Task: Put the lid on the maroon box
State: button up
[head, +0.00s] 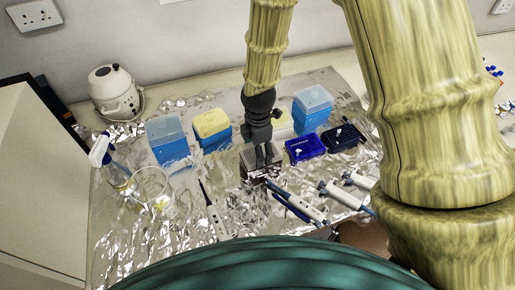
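The maroon box (262,178) stands on the foil-covered bench near the middle of the head view. My gripper (264,162) points down right over it, and its dark fingers hide much of the box's top. The fingertips look close to the box's upper part, but I cannot tell whether they touch it. I cannot make out a separate lid for this box, nor whether anything is between the fingers.
A blue rack (305,149) and a dark rack (343,138) sit close on the right. Pipettes (304,207) lie in front. A glass beaker (151,187) and spray bottle (117,174) stand left.

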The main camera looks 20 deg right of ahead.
jog(key=o, duration=0.9)
jog(key=shift+o, duration=0.2)
notch_tip(320, 180, up, 12)
